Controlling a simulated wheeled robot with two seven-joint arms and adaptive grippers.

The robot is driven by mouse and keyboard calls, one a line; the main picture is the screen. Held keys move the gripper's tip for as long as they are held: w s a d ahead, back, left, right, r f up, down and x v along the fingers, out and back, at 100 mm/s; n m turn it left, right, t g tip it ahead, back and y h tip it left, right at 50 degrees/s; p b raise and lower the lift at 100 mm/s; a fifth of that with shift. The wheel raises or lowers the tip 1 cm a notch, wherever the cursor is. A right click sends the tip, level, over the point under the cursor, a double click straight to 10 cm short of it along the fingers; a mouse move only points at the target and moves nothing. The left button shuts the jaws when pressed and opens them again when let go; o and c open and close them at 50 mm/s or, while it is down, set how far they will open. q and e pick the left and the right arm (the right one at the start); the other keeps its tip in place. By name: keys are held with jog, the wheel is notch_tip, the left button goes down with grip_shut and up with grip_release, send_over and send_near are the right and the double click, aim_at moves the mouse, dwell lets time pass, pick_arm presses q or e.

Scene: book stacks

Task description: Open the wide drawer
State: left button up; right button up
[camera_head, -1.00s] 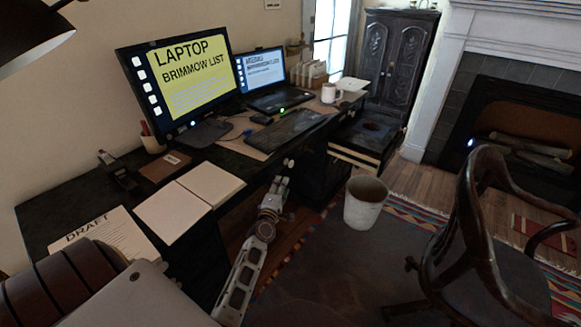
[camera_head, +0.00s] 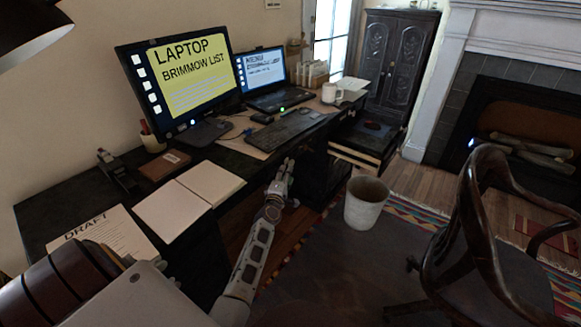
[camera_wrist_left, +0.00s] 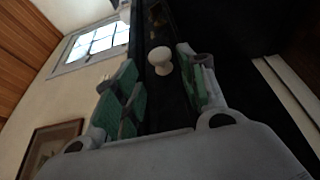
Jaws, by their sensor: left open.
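My left gripper (camera_head: 284,170) is at the front edge of the dark desk (camera_head: 70,195), in the middle of the head view. In the left wrist view its green-padded fingers (camera_wrist_left: 160,88) are apart. A round white knob (camera_wrist_left: 160,60) shows between them, near the fingertips, on a dark front (camera_wrist_left: 172,102) that looks like the drawer's. I see no finger closed on the knob. In the head view the gripper covers the knob area, and the drawer front is too dark to make out its edges. My right gripper is not in view.
A white bin (camera_head: 366,203) stands on the floor right of my gripper. A dark wooden chair (camera_head: 480,230) is farther right. An open notebook (camera_head: 190,200), a monitor (camera_head: 180,85) and a keyboard (camera_head: 285,128) are on the desk. Dark floor lies clear before the bin.

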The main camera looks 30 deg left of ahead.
pick_arm(q)
jog(key=b+x, duration=0.1)
jog(key=x, duration=0.6)
jog(key=shift+b, duration=0.35)
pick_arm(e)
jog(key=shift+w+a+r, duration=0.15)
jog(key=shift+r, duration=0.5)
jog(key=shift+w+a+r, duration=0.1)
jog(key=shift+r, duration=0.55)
pick_arm(q)
jog(key=shift+w, duration=0.1)
grip_shut()
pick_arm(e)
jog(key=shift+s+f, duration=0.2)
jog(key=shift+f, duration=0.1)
